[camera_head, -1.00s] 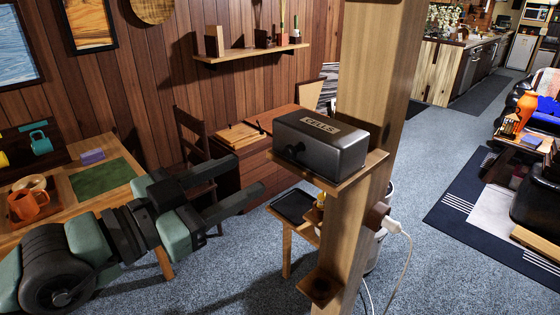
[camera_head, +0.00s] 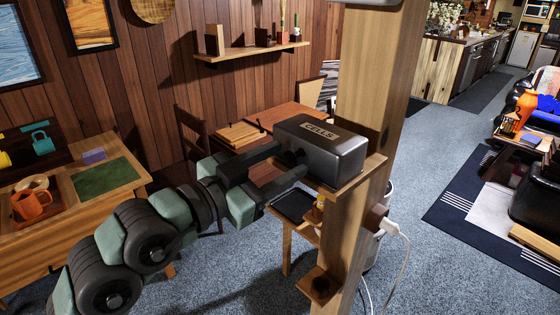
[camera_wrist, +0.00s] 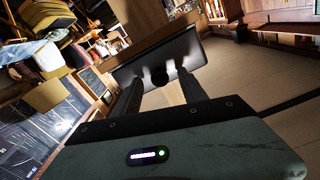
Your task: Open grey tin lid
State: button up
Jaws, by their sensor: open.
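The grey tin (camera_head: 322,146) is a dark metal box with a tan "CELLS" label on top. It sits on a small wooden shelf (camera_head: 345,184) on the post, and its lid looks shut. A round dark knob sticks out of its near left face; it shows between my fingers in the wrist view, on the tin (camera_wrist: 160,68). My gripper (camera_head: 290,160) is open, its two fingers reaching to either side of the knob. In the wrist view the gripper (camera_wrist: 160,90) appears around the knob with gaps on both sides; I cannot tell if it touches.
The wooden post (camera_head: 374,90) rises right behind the tin. A black tray (camera_head: 294,206) lies on a lower stand below. A white cable (camera_head: 408,250) hangs at the post's right.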

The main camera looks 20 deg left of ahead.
grip_shut()
dwell(0.3)
dwell(1.0)
